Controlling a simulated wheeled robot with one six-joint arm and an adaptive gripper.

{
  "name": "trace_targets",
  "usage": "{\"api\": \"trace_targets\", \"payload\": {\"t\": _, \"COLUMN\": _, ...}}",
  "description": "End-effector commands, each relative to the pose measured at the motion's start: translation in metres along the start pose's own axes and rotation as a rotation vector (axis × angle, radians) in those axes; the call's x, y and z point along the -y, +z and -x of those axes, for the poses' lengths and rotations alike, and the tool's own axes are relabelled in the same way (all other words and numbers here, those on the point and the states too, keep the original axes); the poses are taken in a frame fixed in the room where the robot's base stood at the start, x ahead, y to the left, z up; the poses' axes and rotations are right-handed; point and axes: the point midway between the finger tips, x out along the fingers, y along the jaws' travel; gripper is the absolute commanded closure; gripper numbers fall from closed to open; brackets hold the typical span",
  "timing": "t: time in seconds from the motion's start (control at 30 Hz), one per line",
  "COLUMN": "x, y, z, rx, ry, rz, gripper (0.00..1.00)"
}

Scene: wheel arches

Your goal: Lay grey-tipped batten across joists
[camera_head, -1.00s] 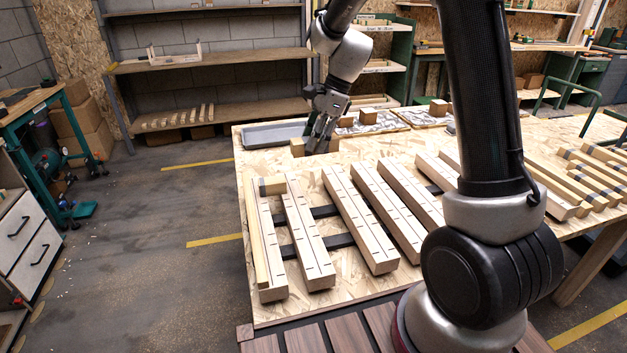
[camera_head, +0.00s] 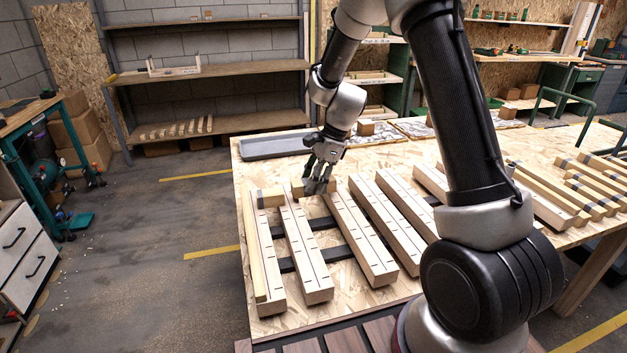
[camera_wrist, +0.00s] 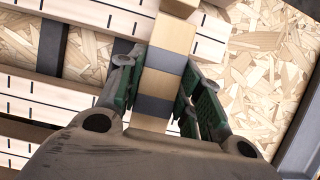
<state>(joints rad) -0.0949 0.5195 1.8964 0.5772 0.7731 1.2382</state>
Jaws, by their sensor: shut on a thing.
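My gripper (camera_head: 320,180) is shut on a short pale batten (camera_head: 298,188) near the far ends of the joists. In the wrist view the batten (camera_wrist: 171,38) passes between the green-padded fingers (camera_wrist: 158,95), and grey bands show on it. It runs crosswise to the ticked joists (camera_wrist: 60,92); I cannot tell whether it touches them. In the head view several pale joists (camera_head: 358,235) lie side by side on dark strips. The fingers hide part of the held batten.
A chipboard table (camera_head: 222,155) carries the work. A grey tray (camera_head: 275,146) sits at its far left corner. Several banded battens (camera_head: 590,190) lie at the right. My arm covers part of the joists there. Floor left of the table is open.

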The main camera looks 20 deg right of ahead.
Motion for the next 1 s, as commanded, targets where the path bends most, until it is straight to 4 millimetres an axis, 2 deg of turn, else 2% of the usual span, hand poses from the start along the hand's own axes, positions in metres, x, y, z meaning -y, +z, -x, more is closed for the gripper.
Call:
{"api": "trace_targets", "payload": {"t": 0.37, "x": 0.0, "y": -0.004, "z": -0.008, "rx": 0.0, "ry": 0.0, "rz": 0.0, "gripper": 0.9}}
{"api": "trace_targets", "payload": {"t": 0.4, "x": 0.0, "y": -0.004, "z": -0.008, "rx": 0.0, "ry": 0.0, "rz": 0.0, "gripper": 0.58}}
{"api": "trace_targets", "payload": {"t": 0.5, "x": 0.0, "y": -0.003, "z": -0.008, "rx": 0.0, "ry": 0.0, "rz": 0.0, "gripper": 0.43}}
{"api": "trace_targets", "payload": {"t": 0.83, "x": 0.0, "y": -0.003, "z": -0.006, "rx": 0.0, "ry": 0.0, "rz": 0.001, "gripper": 0.43}}
{"api": "trace_targets", "payload": {"t": 1.0, "x": 0.001, "y": 0.002, "z": 0.015, "rx": 0.0, "ry": -0.004, "rz": 0.002, "gripper": 0.43}}
